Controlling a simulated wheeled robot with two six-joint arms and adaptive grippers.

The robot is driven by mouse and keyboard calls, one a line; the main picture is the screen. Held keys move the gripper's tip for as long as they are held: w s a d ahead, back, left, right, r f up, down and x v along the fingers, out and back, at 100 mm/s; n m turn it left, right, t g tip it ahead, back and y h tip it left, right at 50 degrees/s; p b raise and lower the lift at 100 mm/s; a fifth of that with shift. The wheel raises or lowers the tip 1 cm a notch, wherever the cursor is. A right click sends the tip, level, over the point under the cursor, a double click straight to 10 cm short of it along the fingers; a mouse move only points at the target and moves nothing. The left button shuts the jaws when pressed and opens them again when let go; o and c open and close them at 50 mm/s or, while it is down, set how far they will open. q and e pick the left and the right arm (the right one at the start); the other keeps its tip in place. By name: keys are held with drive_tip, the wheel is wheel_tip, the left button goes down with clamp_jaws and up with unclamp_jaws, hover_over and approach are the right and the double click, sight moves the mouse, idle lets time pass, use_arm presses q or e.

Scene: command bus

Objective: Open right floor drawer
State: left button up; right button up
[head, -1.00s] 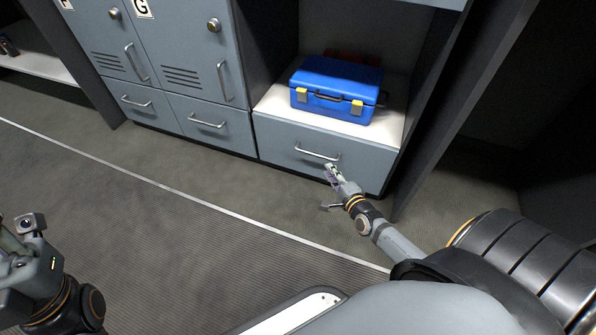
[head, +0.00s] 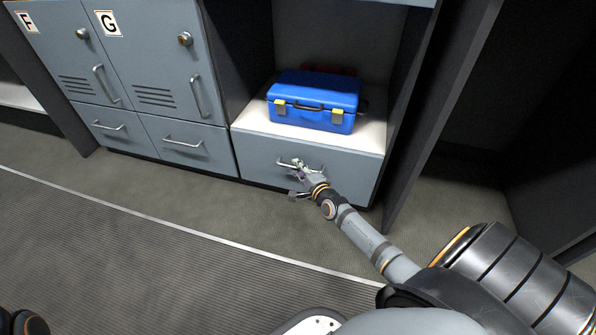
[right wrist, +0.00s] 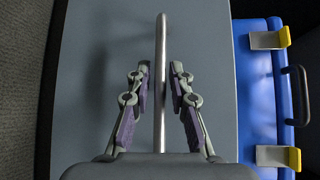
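The right floor drawer (head: 265,165) is a grey front below the white shelf, and it looks shut. Its bar handle (head: 316,170) runs across the upper part of the front. My right gripper (head: 298,168) is at the handle. In the right wrist view the handle (right wrist: 160,70) runs between the two fingers of the right gripper (right wrist: 160,85). The fingers are apart, with a gap to the bar on each side. My left gripper is out of the head view; only a dark part of my left arm shows at the lower left corner.
A blue toolbox (head: 314,100) with yellow latches sits on the white shelf (head: 376,137) above the drawer. Lockers marked F and G, with two smaller drawers (head: 186,143) below, stand to the left. A dark upright panel (head: 440,110) is close on the right. The floor in front is clear.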

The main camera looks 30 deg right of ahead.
drive_tip(key=shift+w, duration=0.1)
drive_tip(key=shift+c, duration=0.4)
clamp_jaws()
